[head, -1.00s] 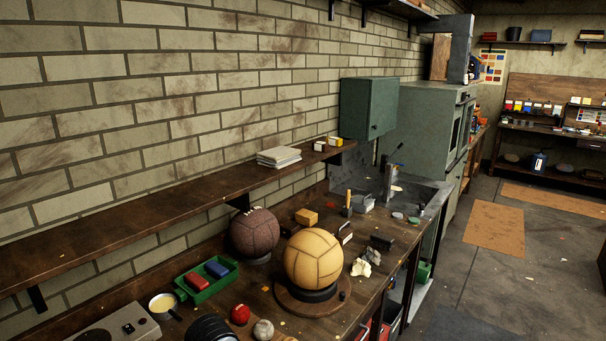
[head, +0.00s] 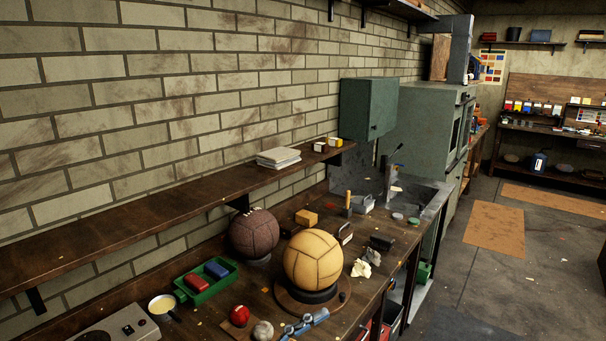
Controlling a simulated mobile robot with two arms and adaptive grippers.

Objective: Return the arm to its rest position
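Neither of my grippers can be made out in the head view. A small blue-grey jointed metal piece (head: 304,322) shows at the bottom edge, over or on the front of the bench. I cannot tell whether it is part of my arm. A tan leather ball (head: 312,260) rests on a dark ring on a round wooden board. A dark brown leather ball (head: 255,233) sits on a ring behind it, to the left.
The bench (head: 345,318) also holds a green tray (head: 205,290) with a red and a blue block, a cream-filled pan (head: 162,306), a red ball (head: 239,315), a pale ball (head: 263,331) and a grey device (head: 125,328). A wall shelf (head: 150,211) runs above.

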